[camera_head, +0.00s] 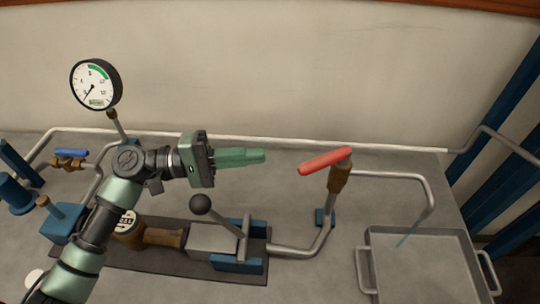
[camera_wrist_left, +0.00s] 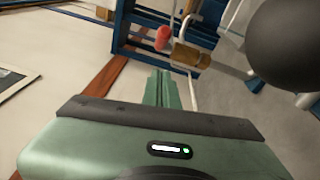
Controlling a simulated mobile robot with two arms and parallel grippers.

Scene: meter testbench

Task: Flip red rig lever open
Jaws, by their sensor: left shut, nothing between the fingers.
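The red lever (camera_head: 325,160) sits on a brass valve (camera_head: 339,178) at the top of a bent pipe, in the middle right of the head view. Its handle points left, toward my left gripper. My left gripper (camera_head: 264,156) is shut and empty, a short gap to the left of the handle's free end. In the left wrist view the red lever (camera_wrist_left: 163,38) and brass valve (camera_wrist_left: 190,55) show beyond the shut fingertips (camera_wrist_left: 160,74). My right gripper is in neither view.
A clamp lever with a dark ball knob (camera_head: 201,204) stands below my left gripper. A metal tray (camera_head: 370,262) sits at the right, with thin liquid falling toward it from the pipe outlet. A pressure gauge (camera_head: 96,85) and a blue-handled valve (camera_head: 71,153) are at the left.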

